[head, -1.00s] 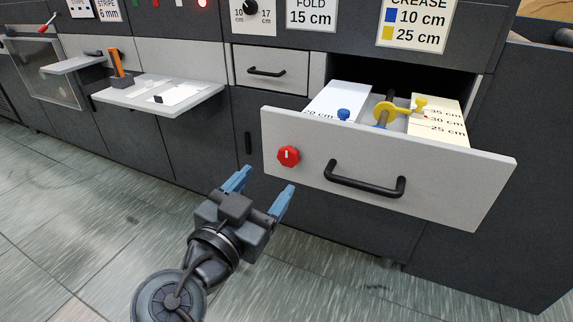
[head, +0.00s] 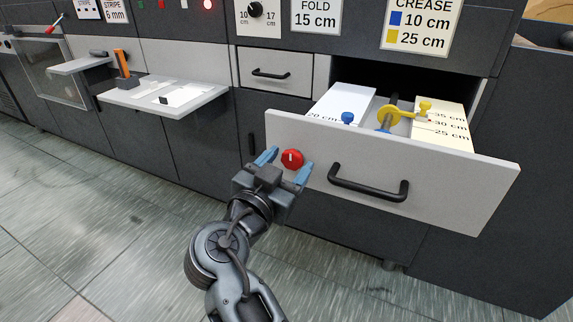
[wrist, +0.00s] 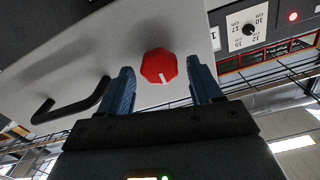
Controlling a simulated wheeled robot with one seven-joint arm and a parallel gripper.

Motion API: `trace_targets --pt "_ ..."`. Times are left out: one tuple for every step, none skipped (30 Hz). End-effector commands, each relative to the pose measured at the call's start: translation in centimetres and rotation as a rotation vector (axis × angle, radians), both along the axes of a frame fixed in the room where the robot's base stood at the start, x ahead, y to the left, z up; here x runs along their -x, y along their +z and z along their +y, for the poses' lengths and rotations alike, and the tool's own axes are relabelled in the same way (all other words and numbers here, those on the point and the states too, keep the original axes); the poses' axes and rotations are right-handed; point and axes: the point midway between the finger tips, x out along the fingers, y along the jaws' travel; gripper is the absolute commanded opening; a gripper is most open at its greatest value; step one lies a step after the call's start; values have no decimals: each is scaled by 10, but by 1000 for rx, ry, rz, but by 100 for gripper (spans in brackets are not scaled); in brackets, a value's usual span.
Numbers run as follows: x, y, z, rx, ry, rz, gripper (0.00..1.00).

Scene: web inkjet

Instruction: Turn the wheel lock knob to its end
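The wheel lock knob (head: 292,159) is red and many-sided, on the front of the open drawer (head: 450,190), left of its black handle. In the wrist view the knob (wrist: 160,66) shows a white mark pointing toward the bottom of the picture. My gripper (head: 287,165) is open, with its blue fingers on either side of the knob. In the wrist view the gripper's fingers (wrist: 163,88) stand apart from the knob, with a gap on both sides. Whether the fingertips reach past the knob's face is hard to tell.
The drawer's black handle (head: 368,186) is right of the knob. Inside the drawer are a blue wheel (head: 347,118) and a yellow wheel (head: 390,116) beside scale plates. A light shelf (head: 163,95) juts out at the left. The floor in front is clear.

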Motion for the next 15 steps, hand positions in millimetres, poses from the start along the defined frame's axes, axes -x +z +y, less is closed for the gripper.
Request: trace_targets --pt "0 0 0 0 0 0 59" --pt "0 0 0 0 0 0 56" --pt "0 0 0 0 0 0 52" --pt "0 0 0 0 0 0 49" --pt "0 0 0 0 0 0 47" --pt "0 0 0 0 0 0 43" --pt "0 0 0 0 0 0 40" --pt "0 0 0 0 0 0 37" --pt "0 0 0 0 0 0 33" --pt "0 0 0 0 0 0 30" --pt "0 0 0 0 0 0 27" --pt "0 0 0 0 0 0 24" --pt "0 0 0 0 0 0 21" --pt "0 0 0 0 0 0 18" --pt "0 0 0 0 0 0 14"
